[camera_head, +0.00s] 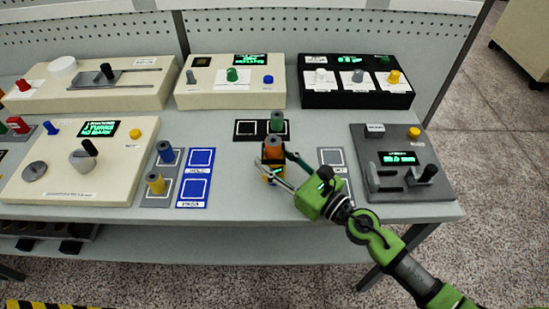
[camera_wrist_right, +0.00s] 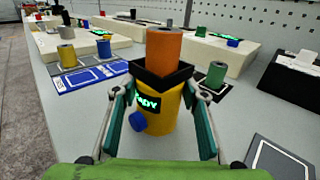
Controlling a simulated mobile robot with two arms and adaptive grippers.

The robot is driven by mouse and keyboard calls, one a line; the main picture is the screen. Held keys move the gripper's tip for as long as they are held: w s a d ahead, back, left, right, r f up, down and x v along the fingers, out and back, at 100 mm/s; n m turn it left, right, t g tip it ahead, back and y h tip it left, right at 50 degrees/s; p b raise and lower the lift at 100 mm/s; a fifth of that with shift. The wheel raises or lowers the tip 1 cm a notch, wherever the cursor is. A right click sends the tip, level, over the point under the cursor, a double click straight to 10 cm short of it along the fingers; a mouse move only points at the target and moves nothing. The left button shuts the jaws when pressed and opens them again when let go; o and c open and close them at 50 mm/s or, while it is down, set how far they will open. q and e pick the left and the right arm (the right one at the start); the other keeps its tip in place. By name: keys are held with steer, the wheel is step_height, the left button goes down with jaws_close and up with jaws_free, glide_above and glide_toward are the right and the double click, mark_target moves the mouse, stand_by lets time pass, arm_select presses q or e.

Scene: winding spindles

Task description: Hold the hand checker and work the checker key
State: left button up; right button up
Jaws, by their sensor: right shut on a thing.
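The hand checker (camera_wrist_right: 172,112) is a yellow cylinder with a square black collar, a small green-lit display ending in "DY" and a blue knob (camera_wrist_right: 139,122), likely its key, low on its side. An orange spool (camera_wrist_right: 163,48) stands upright in the collar. My right gripper (camera_wrist_right: 160,108) is shut around the checker's yellow body, one finger on each side. In the head view, the orange spool (camera_head: 272,147) shows above the right gripper (camera_head: 276,169), whose fingers partly hide the checker. Whether the checker touches the table is unclear. My left gripper is out of view.
A green spool (camera_head: 277,121) stands on a black pad behind. Blue (camera_head: 165,152) and yellow (camera_head: 156,183) spools stand left beside blue mats (camera_head: 194,177). A dark grey device (camera_head: 372,143) sits right; cream and black consoles line the back. The table front edge is close.

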stand_by(0.3)
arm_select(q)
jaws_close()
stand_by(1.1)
